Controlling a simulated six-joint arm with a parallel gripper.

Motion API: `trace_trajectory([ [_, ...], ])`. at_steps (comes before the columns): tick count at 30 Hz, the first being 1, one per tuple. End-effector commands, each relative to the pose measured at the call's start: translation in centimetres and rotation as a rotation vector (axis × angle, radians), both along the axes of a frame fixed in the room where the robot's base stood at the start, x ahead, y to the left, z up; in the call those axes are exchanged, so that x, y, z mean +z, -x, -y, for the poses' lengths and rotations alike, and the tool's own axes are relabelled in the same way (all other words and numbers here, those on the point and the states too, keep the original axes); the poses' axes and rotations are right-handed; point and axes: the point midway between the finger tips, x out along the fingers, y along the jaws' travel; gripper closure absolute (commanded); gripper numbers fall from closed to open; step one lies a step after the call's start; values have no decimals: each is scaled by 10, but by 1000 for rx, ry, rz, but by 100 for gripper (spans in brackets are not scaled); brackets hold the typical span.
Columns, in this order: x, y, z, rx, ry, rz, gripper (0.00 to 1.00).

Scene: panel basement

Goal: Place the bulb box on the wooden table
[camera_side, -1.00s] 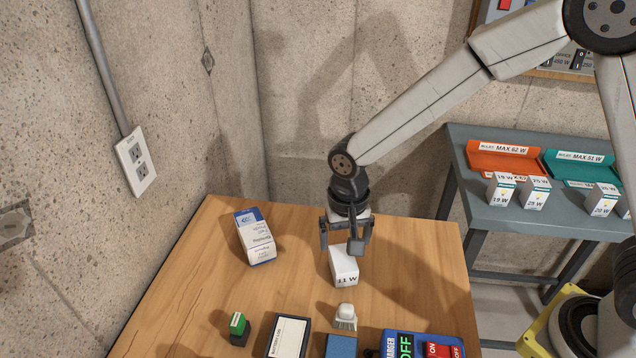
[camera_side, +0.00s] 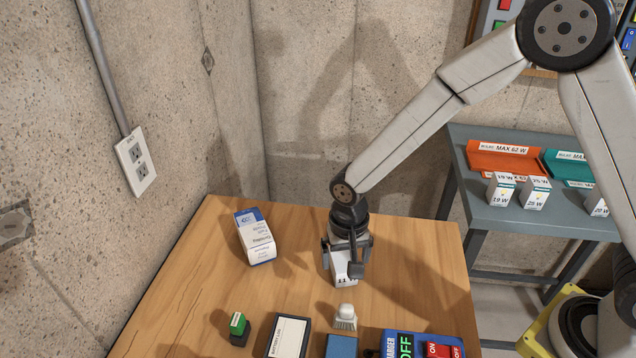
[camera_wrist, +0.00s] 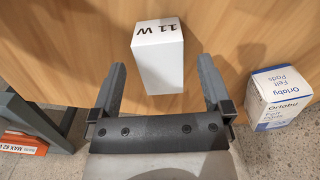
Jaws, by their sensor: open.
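The white bulb box marked 11 W (camera_side: 343,267) stands on the wooden table (camera_side: 200,300), near its middle. It also shows in the wrist view (camera_wrist: 158,60), with the 11 W label at its top edge. My gripper (camera_side: 347,272) is open and lowered over the box, with its fingers on either side. In the wrist view my gripper (camera_wrist: 162,80) has a gap between each finger and the box. The box's upper part is partly hidden by my gripper in the side view.
A blue-and-white felt pads box (camera_side: 256,236) stands left of my gripper. A small brush (camera_side: 345,316), a green-topped block (camera_side: 238,328) and a charger box with ON/OFF labels (camera_side: 420,345) line the front. A grey table (camera_side: 490,235) at right holds bulb boxes and orange and teal trays.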

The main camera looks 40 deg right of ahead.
Motion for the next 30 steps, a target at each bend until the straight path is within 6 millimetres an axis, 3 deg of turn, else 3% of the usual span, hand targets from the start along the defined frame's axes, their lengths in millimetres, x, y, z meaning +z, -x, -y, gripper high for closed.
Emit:
trace_trajectory([
  [9, -25, 0, 0, 0, 0, 0, 0],
  [25, -25, 0, 0, 0, 0, 0, 0],
  [30, -25, 0, 0, 0, 0, 0, 54],
])
